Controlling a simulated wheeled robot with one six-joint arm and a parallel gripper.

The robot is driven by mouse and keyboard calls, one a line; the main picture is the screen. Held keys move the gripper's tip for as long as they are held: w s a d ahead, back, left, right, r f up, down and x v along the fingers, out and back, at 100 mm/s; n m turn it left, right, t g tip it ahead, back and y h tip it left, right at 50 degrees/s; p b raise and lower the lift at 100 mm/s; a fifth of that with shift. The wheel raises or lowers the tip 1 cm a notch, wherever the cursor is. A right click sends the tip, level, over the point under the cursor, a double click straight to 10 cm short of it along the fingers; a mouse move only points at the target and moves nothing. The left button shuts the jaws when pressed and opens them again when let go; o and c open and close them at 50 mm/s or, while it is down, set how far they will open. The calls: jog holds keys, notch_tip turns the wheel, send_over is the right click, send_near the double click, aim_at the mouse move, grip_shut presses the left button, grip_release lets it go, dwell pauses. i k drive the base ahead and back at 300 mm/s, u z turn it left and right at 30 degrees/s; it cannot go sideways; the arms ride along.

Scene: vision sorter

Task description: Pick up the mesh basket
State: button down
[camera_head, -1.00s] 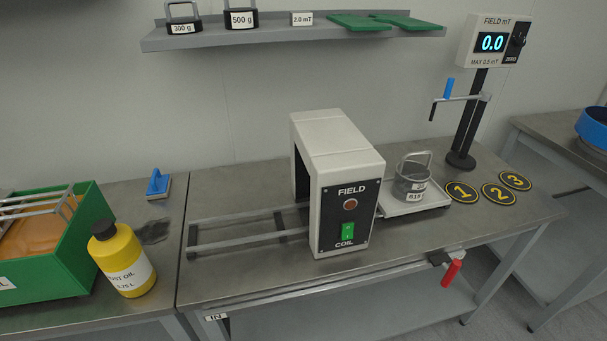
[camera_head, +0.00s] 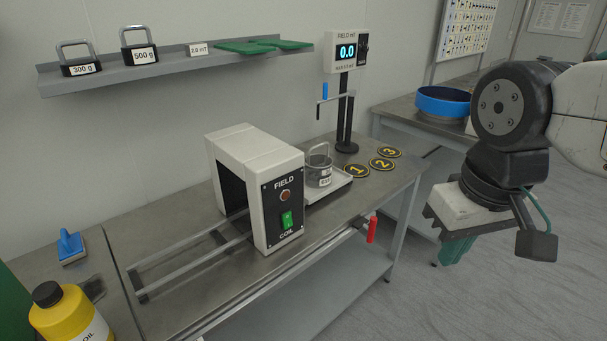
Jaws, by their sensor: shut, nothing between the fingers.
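The mesh basket (camera_head: 319,173) is a small grey pot with an upright wire handle and a white label. It stands upright on the white tray (camera_head: 335,190) at the right side of the field coil housing (camera_head: 253,185). My gripper (camera_head: 455,250) hangs at the right of the view, in front of the bench and well apart from the basket. Its teal fingers are shut and empty, partly hidden by the gripper body.
Rails (camera_head: 185,262) run left from the coil. A meter stand (camera_head: 345,125) with a crank rises behind the basket. Numbered discs (camera_head: 382,164) lie right of it. A red-handled lever (camera_head: 372,229) sticks out at the bench front. A yellow oil bottle (camera_head: 65,318) stands front left.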

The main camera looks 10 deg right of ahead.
aim_at(318, 163)
jog(key=u, duration=0.8)
jog(key=i, duration=0.7)
jog(key=z, duration=2.05)
